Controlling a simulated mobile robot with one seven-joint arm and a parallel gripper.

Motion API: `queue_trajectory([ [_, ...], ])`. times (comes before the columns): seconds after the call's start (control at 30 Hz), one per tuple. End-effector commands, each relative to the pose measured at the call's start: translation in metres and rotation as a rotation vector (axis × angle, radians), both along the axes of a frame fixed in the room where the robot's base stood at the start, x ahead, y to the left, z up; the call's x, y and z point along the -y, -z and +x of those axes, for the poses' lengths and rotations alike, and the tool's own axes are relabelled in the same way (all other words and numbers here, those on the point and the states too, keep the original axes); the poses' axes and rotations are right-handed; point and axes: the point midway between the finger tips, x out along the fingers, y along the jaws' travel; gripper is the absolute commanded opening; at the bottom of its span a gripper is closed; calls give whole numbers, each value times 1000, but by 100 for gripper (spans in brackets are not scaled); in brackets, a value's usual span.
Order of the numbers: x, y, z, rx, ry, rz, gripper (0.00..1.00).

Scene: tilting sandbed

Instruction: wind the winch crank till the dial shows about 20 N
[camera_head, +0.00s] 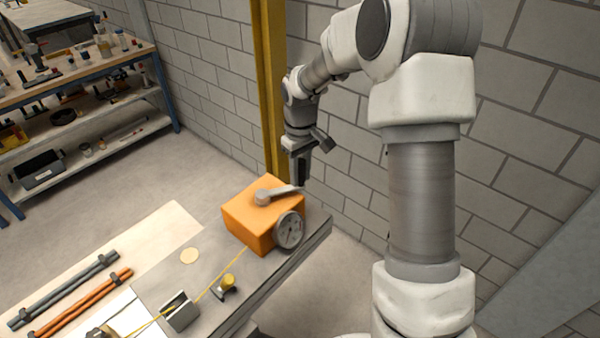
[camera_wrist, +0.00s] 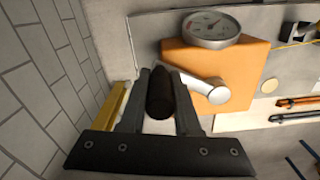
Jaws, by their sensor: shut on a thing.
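The orange winch box (camera_head: 250,218) sits at the far end of the grey bench. Its grey crank arm (camera_head: 278,192) lies across the top, pointing right from the hub; it also shows in the wrist view (camera_wrist: 196,82). The black crank handle (camera_wrist: 159,95) stands between my fingers. My gripper (camera_head: 301,178) points down at the crank's outer end and is shut on the handle, which it mostly hides in the head view. The round dial (camera_head: 289,230) is on the box's front side. The dial face shows in the wrist view (camera_wrist: 211,25), but its figures are too small to read.
A yellow line (camera_head: 220,275) runs from the box past a yellow-topped post (camera_head: 228,282) to a grey bracket (camera_head: 178,311). Grey and orange rods (camera_head: 83,302) lie at left. A yellow column (camera_head: 270,90) and block wall stand close behind my gripper.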

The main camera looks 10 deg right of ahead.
Motion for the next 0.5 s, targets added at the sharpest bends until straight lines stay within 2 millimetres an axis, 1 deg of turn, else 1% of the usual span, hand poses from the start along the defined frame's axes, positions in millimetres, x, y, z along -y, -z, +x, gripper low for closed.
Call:
queue_trajectory([
  [0.27, -1, 1, -27, 2, 263, 0, 0],
  [0.4, -3, 0, -37, 1, 283, 0, 0],
  [0.5, -3, 0, -39, -1, 281, 0, 0],
])
